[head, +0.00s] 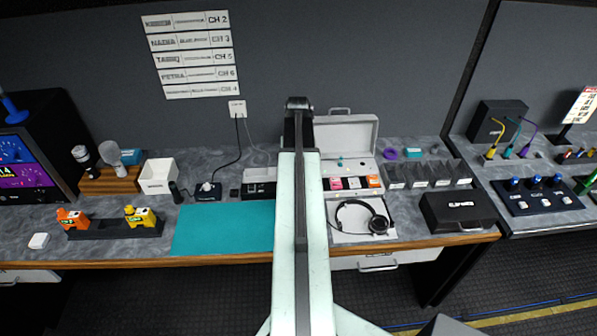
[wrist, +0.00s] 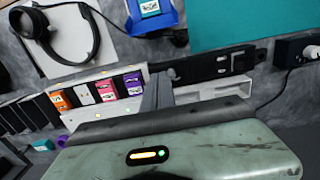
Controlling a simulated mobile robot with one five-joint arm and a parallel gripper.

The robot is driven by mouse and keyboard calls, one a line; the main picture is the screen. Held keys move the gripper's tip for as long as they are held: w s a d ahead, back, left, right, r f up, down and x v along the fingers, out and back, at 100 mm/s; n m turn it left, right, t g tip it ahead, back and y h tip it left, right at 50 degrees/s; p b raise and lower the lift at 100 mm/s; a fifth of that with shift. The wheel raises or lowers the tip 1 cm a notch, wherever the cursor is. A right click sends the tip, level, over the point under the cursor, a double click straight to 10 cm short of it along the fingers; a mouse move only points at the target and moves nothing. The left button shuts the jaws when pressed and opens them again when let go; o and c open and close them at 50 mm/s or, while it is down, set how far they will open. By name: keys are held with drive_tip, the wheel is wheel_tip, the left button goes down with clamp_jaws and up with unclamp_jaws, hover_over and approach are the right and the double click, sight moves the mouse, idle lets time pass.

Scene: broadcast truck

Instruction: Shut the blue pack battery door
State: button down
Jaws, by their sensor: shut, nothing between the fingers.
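The blue pack (wrist: 170,17) is at the top of the wrist view, cut off by the frame edge, between the headset and the teal mat. In the head view my arm hides the pack. My gripper (wrist: 157,88) shows as narrow grey fingers in the wrist view, shut and empty. It is apart from the pack in the picture, over the back of the bench. In the head view the dark end of my arm (head: 298,104) is near the back wall.
A headset (head: 362,216) lies right of my arm, and a teal mat (head: 222,228) left of it. An open white case (head: 346,130) and coloured cells (head: 373,181) stand behind. Orange (head: 73,219) and yellow (head: 141,217) packs stand in a dark rack at left.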

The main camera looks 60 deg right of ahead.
wheel_tip(320, 180, down, 8)
drive_tip(key=b, duration=0.7)
drive_tip(key=shift+s+a+f, duration=0.1)
drive_tip(key=shift+a+f, duration=0.05)
drive_tip(key=s+a+r+p, duration=0.2)
drive_tip(key=a+r+p, duration=0.1)
drive_tip(key=shift+d, duration=0.1)
drive_tip(key=shift+s, duration=0.1)
